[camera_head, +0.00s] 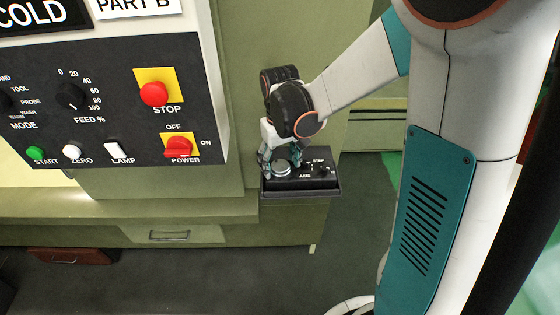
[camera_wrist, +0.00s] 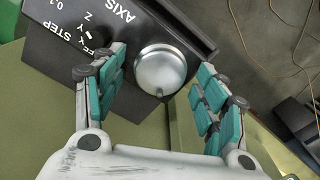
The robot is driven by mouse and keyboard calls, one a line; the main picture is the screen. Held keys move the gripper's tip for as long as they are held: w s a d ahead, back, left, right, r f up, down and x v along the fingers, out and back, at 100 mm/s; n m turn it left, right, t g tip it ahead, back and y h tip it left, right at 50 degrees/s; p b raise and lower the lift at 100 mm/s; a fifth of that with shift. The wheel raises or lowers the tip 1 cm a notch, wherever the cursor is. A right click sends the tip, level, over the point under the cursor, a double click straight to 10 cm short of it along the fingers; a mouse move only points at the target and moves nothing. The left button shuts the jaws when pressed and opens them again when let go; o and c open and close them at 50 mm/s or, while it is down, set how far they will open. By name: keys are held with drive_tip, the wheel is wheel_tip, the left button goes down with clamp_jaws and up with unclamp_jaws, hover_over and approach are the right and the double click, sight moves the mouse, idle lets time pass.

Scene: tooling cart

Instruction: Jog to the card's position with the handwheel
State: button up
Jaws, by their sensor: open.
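The handwheel (camera_wrist: 160,70) is a round silver knob with a small handle stub at its rim. It sits on a dark jog box (camera_head: 300,187) marked AXIS and STEP, and it also shows in the head view (camera_head: 281,169). My gripper (camera_wrist: 162,62) is open, with one teal-padded finger on each side of the handwheel. I cannot tell whether either pad touches it. A white card (camera_head: 138,6) reading PART B is cut off at the top of the head view; no position number on it is visible.
A dark control panel (camera_head: 120,125) at left carries a red STOP button (camera_head: 153,94), a red POWER switch (camera_head: 179,147), a FEED dial (camera_head: 70,96) and START, ZERO and LAMP buttons. A small axis knob (camera_head: 323,171) sits right of the handwheel. Thin cables (camera_wrist: 291,45) lie on the floor.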

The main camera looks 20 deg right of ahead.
sight(280, 165)
drive_tip(key=shift+r, duration=0.15)
wheel_tip(280, 165, up, 12)
idle(0.4)
drive_tip(key=shift+s+f, duration=0.1)
drive_tip(key=shift+f, duration=0.1)
drive_tip(key=s+f+t+b, duration=0.3)
drive_tip(key=s+f+b, duration=0.2)
drive_tip(key=s+b, duration=0.1)
drive_tip(key=s+f+m+t+b, duration=0.1)
drive_tip(key=s+f+t+b, duration=0.3)
drive_tip(key=s, duration=0.5)
drive_tip(key=b, duration=0.2)
drive_tip(key=shift+f+b, duration=0.35)
drive_tip(key=shift+b, duration=0.05)
drive_tip(key=shift+d, duration=0.1)
idle(0.7)
